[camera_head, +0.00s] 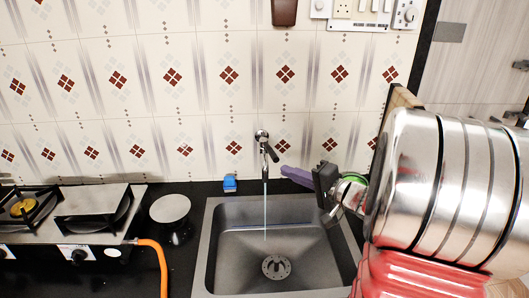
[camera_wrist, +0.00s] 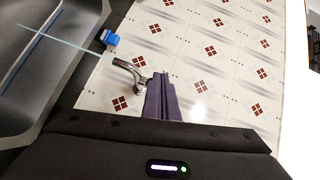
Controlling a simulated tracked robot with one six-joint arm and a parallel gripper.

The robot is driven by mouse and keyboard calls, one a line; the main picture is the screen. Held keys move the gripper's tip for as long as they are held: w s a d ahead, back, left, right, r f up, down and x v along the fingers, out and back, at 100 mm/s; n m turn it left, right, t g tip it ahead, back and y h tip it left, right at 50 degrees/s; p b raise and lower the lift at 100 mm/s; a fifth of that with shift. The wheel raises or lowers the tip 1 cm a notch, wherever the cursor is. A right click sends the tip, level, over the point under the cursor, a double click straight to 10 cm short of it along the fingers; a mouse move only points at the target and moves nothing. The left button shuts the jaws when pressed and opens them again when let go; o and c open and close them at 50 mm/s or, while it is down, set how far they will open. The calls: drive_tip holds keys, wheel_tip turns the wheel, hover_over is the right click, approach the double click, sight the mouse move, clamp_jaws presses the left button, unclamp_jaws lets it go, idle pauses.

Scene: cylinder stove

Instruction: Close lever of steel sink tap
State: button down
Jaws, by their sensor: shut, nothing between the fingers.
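The steel tap (camera_head: 264,145) is fixed to the tiled wall above the sink, and a thin stream of water (camera_head: 265,205) falls from it into the basin. In the wrist view the tap (camera_wrist: 128,72) is just left of and beyond my fingertips, with the water stream (camera_wrist: 65,40) running off to the upper left. My gripper (camera_head: 285,172) has purple fingers, shut and empty, pointing left toward the tap from its right and slightly below. In the wrist view my gripper (camera_wrist: 158,80) appears close to the tap's wall end; I cannot tell whether they touch. The lever's exact position is unclear.
The grey sink (camera_head: 214,240) lies below the tap. A blue item (camera_head: 230,183) sits on the counter behind it. A white-topped round container (camera_head: 170,208) and a gas stove (camera_head: 90,222) with an orange hose (camera_head: 160,262) are to the left. Switches (camera_head: 362,13) are above.

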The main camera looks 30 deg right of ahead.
drive_tip(key=s+d+m+t+h, duration=0.1)
drive_tip(key=d+m+h, duration=0.1)
drive_tip(key=d, duration=0.7)
drive_tip(key=shift+s+f+m+t+h, duration=0.15)
drive_tip(key=shift+f+m+t+h, duration=0.2)
drive_tip(key=shift+h, duration=0.45)
drive_tip(key=shift+r, duration=0.1)
approach(269, 149)
drive_tip(key=w+d, duration=0.3)
drive_tip(key=d, duration=0.3)
drive_tip(key=shift+w+a+f, duration=0.15)
drive_tip(key=shift+a, duration=0.5)
drive_tip(key=shift+w+a+f, duration=0.1)
drive_tip(key=shift+a+f, duration=0.1)
drive_tip(key=shift+a, duration=0.45)
drive_tip(key=shift+w+a+f, duration=0.15)
drive_tip(key=shift+a, duration=0.45)
drive_tip(key=shift+a, duration=0.1)
